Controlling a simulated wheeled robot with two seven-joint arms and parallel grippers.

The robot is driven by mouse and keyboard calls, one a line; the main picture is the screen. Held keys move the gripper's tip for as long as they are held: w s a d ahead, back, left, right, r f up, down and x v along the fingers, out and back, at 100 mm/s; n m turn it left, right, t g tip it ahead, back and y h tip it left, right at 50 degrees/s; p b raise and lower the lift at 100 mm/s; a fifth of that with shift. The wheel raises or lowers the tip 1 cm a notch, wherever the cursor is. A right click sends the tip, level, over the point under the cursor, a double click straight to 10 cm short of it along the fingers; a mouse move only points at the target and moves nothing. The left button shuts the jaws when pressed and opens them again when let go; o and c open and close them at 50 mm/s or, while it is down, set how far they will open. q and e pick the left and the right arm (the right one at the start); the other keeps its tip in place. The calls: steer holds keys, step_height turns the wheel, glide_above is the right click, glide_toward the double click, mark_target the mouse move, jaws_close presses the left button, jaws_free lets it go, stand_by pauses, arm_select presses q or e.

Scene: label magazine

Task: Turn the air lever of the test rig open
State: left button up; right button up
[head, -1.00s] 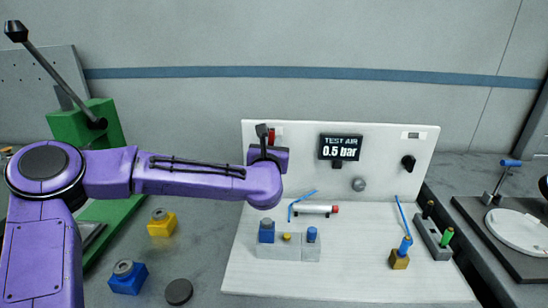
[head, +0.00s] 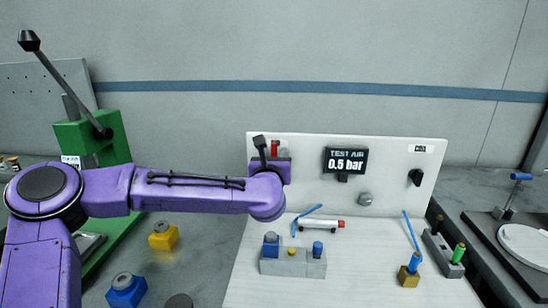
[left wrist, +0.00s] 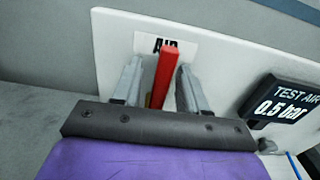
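The red air lever (left wrist: 163,72) points up in front of a label reading AIR on the white panel in the left wrist view. In the head view only the top of the lever (head: 275,147) shows, above my purple wrist. My left gripper (left wrist: 159,80) is open, with one grey finger on each side of the lever and gaps visible between. The test rig's panel (head: 308,190) carries a display (head: 345,161) that reads TEST AIR 0.5 bar. My left arm hides the lever's base in the head view. My right gripper is not in view.
A grey fixture (head: 293,264) with blue-topped parts, a white cylinder (head: 322,224) and a brass block (head: 409,276) stand on the rig's base. A green press (head: 90,139) stands at left, with yellow (head: 163,237) and blue (head: 126,291) blocks near it. A black knob (head: 415,178) is on the panel's right.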

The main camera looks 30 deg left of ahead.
arm_select(q)
steer(key=b+v, duration=0.2)
steer(key=v, duration=0.8)
steer(key=shift+s+b, duration=0.2)
steer(key=shift+b, duration=0.15)
steer(key=shift+d, duration=0.1)
